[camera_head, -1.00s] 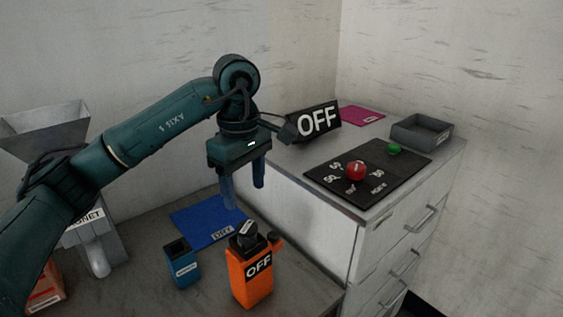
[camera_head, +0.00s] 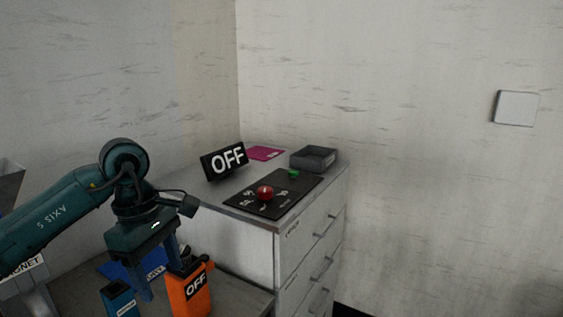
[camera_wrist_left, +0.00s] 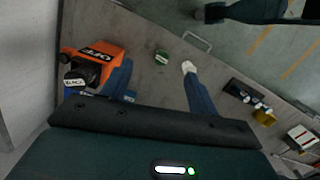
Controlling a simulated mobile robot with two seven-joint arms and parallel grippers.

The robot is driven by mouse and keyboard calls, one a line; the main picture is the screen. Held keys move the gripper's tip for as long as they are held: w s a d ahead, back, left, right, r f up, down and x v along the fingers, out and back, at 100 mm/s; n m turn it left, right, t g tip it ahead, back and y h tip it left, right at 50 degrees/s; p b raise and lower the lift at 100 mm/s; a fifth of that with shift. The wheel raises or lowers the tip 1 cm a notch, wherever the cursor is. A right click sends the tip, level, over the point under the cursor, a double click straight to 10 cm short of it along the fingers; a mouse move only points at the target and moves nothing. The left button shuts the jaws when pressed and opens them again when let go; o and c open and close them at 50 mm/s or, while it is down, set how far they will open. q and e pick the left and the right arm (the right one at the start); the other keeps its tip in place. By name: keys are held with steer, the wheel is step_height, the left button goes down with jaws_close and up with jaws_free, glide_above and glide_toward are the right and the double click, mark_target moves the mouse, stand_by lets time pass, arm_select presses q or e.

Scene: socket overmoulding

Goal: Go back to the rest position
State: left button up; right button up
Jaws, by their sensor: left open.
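My left gripper (camera_head: 159,279) is at the lower left of the head view, pointing down with its two blue fingers apart and nothing between them. It hangs in front of the blue mat (camera_head: 118,270) and close to the orange box (camera_head: 190,296) marked OFF; whether it touches the box cannot be told from the head view. In the left wrist view the open fingers (camera_wrist_left: 158,80) are spread, with the orange box (camera_wrist_left: 108,50) beside the left finger. My right gripper does not show.
A blue container (camera_head: 118,299) stands left of the orange box. The grey drawer cabinet (camera_head: 258,250) carries a black OFF sign (camera_head: 224,161), a black panel (camera_head: 282,204) with a red button (camera_head: 264,193), a grey tray (camera_head: 313,160) and a magenta mat (camera_head: 265,153).

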arm_select(q)
steer(key=s+d+f+n+g+h, duration=0.1)
steer(key=s+d+f+g+h, duration=0.2)
steer(key=d, duration=0.5)
steer(key=s+d+f+n+g+h, duration=0.1)
steer(key=s+d+f+h, duration=0.15)
steer(key=d+h, duration=0.35)
steer(key=s+d+r+n+t+h, duration=0.1)
steer(key=d+r+n+t+h, duration=0.45)
steer(key=n+h, duration=0.75)
steer(key=w+a+f+n+t+y, duration=0.1)
steer(key=a+f+n+t+y, duration=0.3)
steer(key=n, duration=0.6)
steer(key=w+a+f+n+t+y, duration=0.1)
steer(key=a+f+n+t+y, duration=0.1)
steer(key=f+n+t+y, duration=0.65)
steer(key=a+f+n+t+y, duration=0.2)
steer(key=a+f+n+t, duration=0.15)
steer(key=n, duration=0.85)
steer(key=s+a+f+n+g+y, duration=0.4)
steer(key=s+f+n, duration=0.5)
steer(key=f, duration=0.6)
steer(key=shift+s+f+g+y, duration=0.2)
steer(key=shift+s+g+y, duration=0.55)
steer(key=shift+s+g, duration=0.45)
